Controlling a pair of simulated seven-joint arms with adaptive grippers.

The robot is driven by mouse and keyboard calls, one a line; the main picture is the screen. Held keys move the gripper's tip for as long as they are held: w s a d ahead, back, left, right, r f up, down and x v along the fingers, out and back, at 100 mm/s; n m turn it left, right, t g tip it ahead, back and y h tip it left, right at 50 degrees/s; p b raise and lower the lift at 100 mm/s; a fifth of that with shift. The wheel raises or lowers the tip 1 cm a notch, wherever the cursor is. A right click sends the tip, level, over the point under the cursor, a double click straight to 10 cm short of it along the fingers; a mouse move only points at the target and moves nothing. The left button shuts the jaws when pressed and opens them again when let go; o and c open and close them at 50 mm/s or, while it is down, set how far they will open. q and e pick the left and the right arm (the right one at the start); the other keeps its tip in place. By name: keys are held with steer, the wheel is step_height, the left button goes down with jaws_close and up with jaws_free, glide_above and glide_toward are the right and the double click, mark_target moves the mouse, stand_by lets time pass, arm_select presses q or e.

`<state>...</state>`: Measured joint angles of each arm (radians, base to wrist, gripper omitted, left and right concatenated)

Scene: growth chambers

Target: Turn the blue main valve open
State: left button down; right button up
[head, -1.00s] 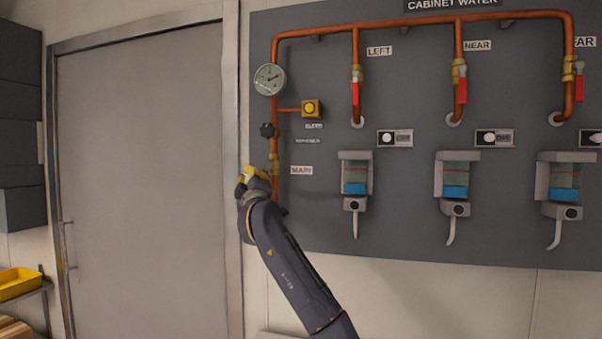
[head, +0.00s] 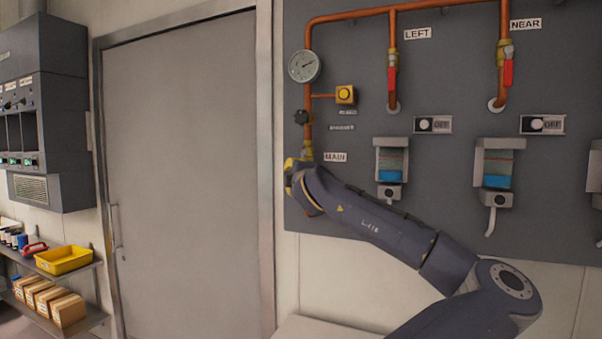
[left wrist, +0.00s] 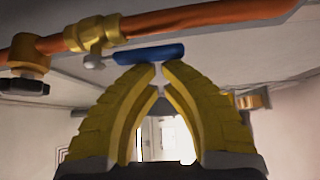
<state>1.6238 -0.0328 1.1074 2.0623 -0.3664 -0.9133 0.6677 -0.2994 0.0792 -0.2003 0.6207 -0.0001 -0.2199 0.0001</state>
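The main valve's brass body (head: 307,151) sits on the copper pipe beside the MAIN label (head: 335,157) in the head view. Its blue handle is hidden there behind my left gripper (head: 293,166). In the left wrist view the blue handle (left wrist: 149,54) runs nearly along the pipe, to the right of the brass valve body (left wrist: 92,34). My left gripper (left wrist: 158,69) has its yellow fingertips almost together, just at the handle's lower edge. I cannot tell if they touch it, and the handle does not sit between them. My right gripper is not in view.
Above the valve are a dark knob (head: 301,117), a yellow button box (head: 346,95) and a pressure gauge (head: 304,66). Red-handled valves (head: 392,78) and dispensers (head: 391,172) are to the right. A closed door (head: 185,180) and a shelf with a yellow tray (head: 64,260) are left.

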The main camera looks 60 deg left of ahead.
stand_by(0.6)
arm_select(q)
steer(key=s+d, duration=0.4)
steer(key=d, duration=0.2)
steer(key=shift+s+d, duration=0.3)
steer(key=shift+d, duration=0.1)
stand_by(0.4)
stand_by(0.3)
